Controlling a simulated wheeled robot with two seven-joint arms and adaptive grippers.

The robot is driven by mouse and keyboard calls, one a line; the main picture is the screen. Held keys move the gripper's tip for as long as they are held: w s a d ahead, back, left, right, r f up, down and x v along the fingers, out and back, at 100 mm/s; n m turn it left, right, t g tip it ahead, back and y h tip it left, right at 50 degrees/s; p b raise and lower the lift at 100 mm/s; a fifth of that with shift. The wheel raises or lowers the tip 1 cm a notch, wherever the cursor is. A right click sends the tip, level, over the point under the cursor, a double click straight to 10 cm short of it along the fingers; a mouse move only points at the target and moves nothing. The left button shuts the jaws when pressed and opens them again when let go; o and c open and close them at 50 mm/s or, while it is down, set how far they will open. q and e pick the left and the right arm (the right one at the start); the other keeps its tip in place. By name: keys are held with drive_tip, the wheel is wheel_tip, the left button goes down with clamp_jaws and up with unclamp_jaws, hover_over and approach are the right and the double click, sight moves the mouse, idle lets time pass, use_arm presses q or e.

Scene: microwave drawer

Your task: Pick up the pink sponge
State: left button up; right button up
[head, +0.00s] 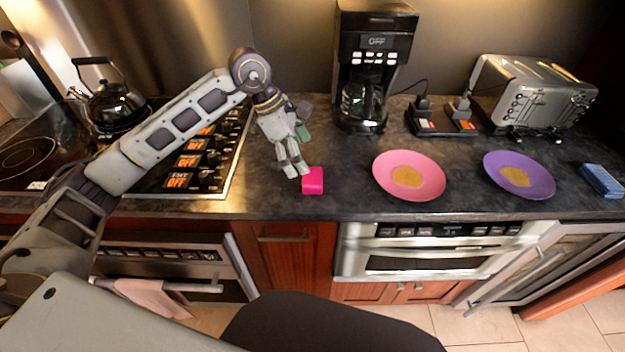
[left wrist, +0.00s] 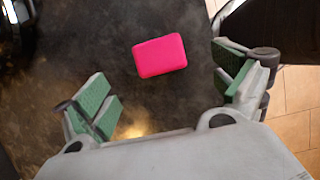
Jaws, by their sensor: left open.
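The pink sponge (head: 313,181) lies on the dark countertop near its front edge in the head view. My left gripper (head: 294,172) is just left of the sponge and above the counter, its fingers pointing down. In the left wrist view the sponge (left wrist: 160,56) lies ahead of the two green-padded fingers of my open left gripper (left wrist: 166,88), apart from both. Nothing is between the fingers. My right gripper is in neither view.
A pink plate (head: 381,180) and a purple plate (head: 493,183) hold flat brown items. A coffee maker (head: 372,30), toaster (head: 545,92) and blue sponge (head: 601,181) stand further along. A stove with a kettle (head: 113,107) is at left. Bare counter surrounds the pink sponge.

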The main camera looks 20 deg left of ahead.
sight(312, 175)
use_arm(q)
drive_tip(key=shift+x, duration=1.6)
drive_tip(key=shift+f, duration=0.1)
drive_tip(key=shift+p+x, duration=0.3)
drive_tip(key=shift+x, duration=2.25)
drive_tip(key=shift+w, duration=0.15)
drive_tip(key=shift+c, duration=0.3)
